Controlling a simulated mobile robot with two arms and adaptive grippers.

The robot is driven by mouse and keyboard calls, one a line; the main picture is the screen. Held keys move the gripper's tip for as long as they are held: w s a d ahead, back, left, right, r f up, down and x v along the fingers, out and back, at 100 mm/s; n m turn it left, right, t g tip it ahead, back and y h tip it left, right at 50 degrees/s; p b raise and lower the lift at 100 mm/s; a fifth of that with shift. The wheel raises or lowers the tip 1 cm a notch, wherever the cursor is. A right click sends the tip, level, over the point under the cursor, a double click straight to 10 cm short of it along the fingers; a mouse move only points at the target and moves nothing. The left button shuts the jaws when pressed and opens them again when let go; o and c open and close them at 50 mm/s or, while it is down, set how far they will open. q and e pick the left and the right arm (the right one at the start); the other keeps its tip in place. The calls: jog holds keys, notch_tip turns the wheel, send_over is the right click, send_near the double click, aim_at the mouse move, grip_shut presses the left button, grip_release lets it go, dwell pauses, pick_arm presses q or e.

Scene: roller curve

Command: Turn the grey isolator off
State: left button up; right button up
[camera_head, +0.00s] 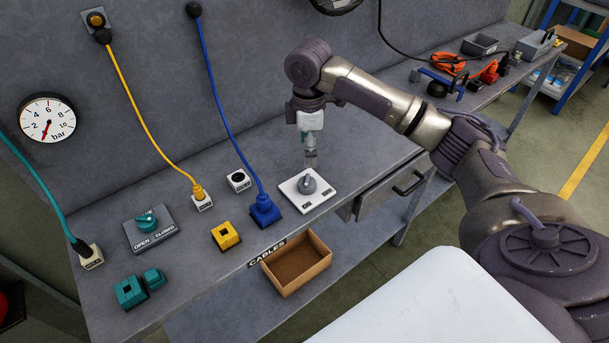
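The grey isolator is a white plate (320,195) with a round grey knob (306,185), lying on the grey bench right of the blue connector. Small dark labels lie on the plate's front part, too small to read. My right gripper (311,164) points down directly over the knob, its tips at or just above the knob's back edge. I cannot tell whether the tips touch it or how far they are apart. My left gripper is not in view.
A teal valve knob on a grey OPEN/CLOSED plate (166,236) sits at left. A blue plug (264,211), yellow plug (199,194) and yellow block (225,236) lie between. A cardboard CABLES box (318,246) is at the bench's front edge.

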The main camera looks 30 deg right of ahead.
aim_at(307, 179)
notch_tip(307, 179, down, 4)
jog(key=shift+s+r+p, duration=0.1)
jog(key=shift+s+p, duration=0.05)
jog(key=shift+p, duration=0.15)
jog(key=shift+w+f, duration=0.2)
jog(key=shift+f, duration=0.9)
notch_tip(307, 179, down, 4)
jog(key=shift+w+f+p, duration=0.1)
jog(key=shift+w+p, duration=0.05)
jog(key=shift+p, duration=0.35)
jog(key=shift+f, duration=0.75)
jog(key=shift+c, duration=0.3)
jog(key=c, duration=0.8)
jog(key=shift+c, duration=1.3)
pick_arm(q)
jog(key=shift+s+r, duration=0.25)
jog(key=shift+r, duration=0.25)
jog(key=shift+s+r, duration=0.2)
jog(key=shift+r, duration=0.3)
